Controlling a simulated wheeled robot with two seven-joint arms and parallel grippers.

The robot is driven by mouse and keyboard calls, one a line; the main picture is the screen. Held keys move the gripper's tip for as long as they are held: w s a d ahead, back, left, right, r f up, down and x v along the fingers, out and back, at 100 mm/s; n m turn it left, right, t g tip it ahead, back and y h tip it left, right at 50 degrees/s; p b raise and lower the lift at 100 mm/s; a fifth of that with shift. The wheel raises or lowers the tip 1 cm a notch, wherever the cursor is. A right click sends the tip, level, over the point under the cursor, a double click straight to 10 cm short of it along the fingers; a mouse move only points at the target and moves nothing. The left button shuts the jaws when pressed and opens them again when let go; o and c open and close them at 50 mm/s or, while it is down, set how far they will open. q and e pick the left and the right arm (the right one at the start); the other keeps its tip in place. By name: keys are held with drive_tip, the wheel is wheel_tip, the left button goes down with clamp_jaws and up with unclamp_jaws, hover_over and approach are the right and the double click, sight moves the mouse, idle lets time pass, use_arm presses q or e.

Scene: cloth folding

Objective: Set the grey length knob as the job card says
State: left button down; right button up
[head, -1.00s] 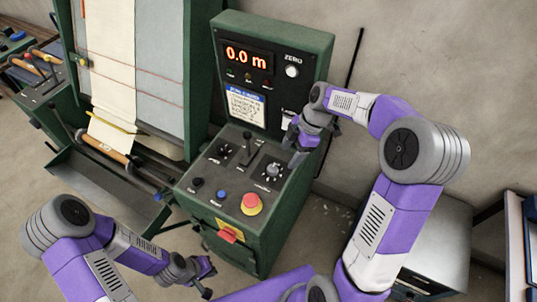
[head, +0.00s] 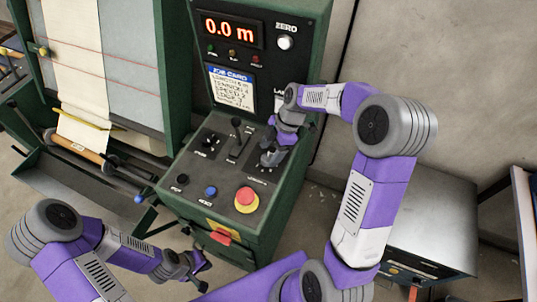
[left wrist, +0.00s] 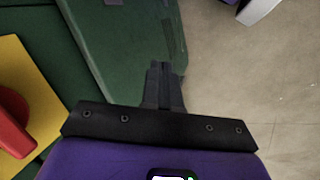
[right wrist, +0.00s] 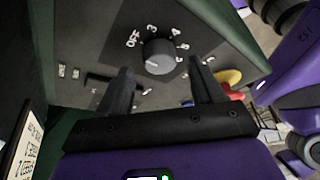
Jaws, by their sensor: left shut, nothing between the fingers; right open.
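The grey length knob (right wrist: 158,56) is on the console's sloped panel, in a ring of white numbers, in the right wrist view. My right gripper (right wrist: 161,78) is open, its fingers on either side of the knob's near part; I cannot tell whether they touch it. In the head view my right gripper (head: 270,157) covers most of the knob. The job card (head: 232,88) is on the upright panel; its heading reads, but its small lines are too blurred to read surely. My left gripper (head: 203,270) is shut and empty, low in front of the console; its closed fingers (left wrist: 163,80) show in the left wrist view.
The red display (head: 229,30) reads 0.0 m. A black lever (head: 236,128), a blue button (head: 211,191) and a red stop button (head: 246,199) share the panel. A cloth roll machine (head: 85,110) stands left. A metal cabinet (head: 440,220) stands right.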

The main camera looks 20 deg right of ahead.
drive_tip(key=shift+x, duration=1.05)
drive_tip(key=shift+c, duration=0.3)
drive_tip(key=c, duration=1)
